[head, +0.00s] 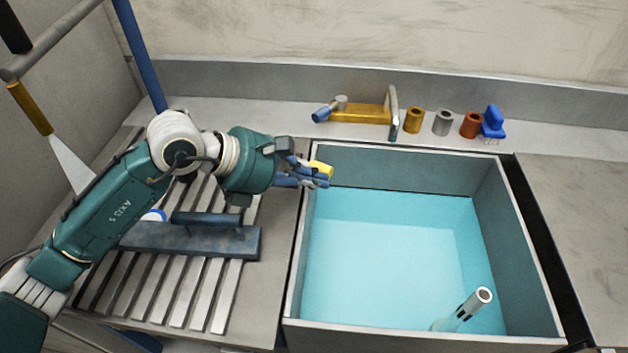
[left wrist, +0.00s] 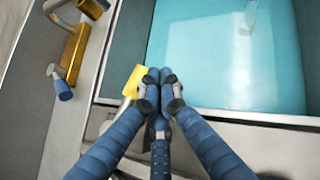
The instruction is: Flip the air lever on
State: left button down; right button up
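My left gripper (head: 322,180) hangs over the left rim of the sink, near its back left corner. In the left wrist view its blue fingers (left wrist: 158,78) are drawn together at the tips. A small yellow block-like handle (head: 321,169) sits right beside the fingertips; the wrist view shows this handle (left wrist: 135,80) just left of them, on a pale stem. It looks beside the fingers, not between them; contact cannot be told. No label shows whether it is the air lever. My right gripper is in neither view.
The right counter (head: 585,205) is clear.

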jog(key=shift+d, duration=0.15)
pick_arm(q)
jog(key=v, duration=1.2)
pick_arm(e)
jog(key=shift+d, duration=0.25)
